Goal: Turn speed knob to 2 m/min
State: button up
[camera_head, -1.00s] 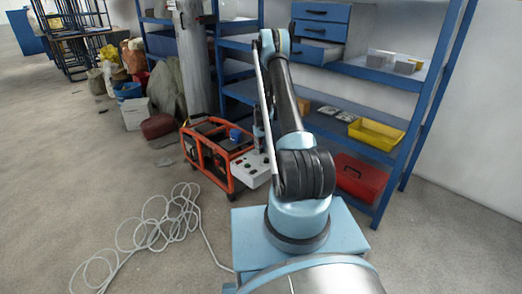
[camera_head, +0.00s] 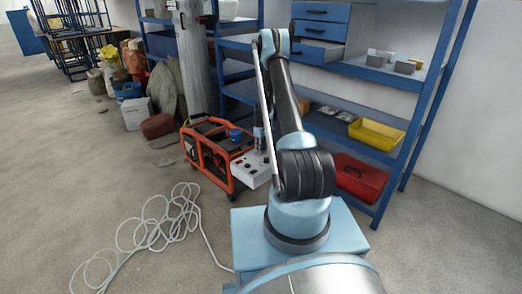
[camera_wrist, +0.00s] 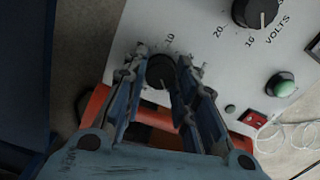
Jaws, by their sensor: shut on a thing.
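A black round knob (camera_wrist: 161,72) sits on a light grey control panel (camera_wrist: 213,55) in the wrist view, with a printed "10" just above it. I take it for the speed knob, but its name and the rest of its scale are hidden. My gripper (camera_wrist: 166,68) has one finger on each side of the knob and is shut on it. The knob's exact setting cannot be read. In the head view the panel (camera_head: 250,171) is on the front of an orange-framed machine (camera_head: 196,157); my arm partly hides it.
A second black knob (camera_wrist: 256,10) marked "VOLTS", a green button (camera_wrist: 283,86) and a red switch (camera_wrist: 253,118) are on the panel. A blue shelf unit (camera_head: 396,86) stands behind my arm. A loose white cable (camera_head: 158,231) lies on open floor at left.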

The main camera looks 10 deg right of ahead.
jog(key=shift+w, duration=0.2)
jog(key=o, duration=1.1)
jog(key=shift+s, duration=0.1)
jog(key=shift+r, duration=0.1)
notch_tip(320, 180, up, 12)
jog(key=shift+f, duration=0.15)
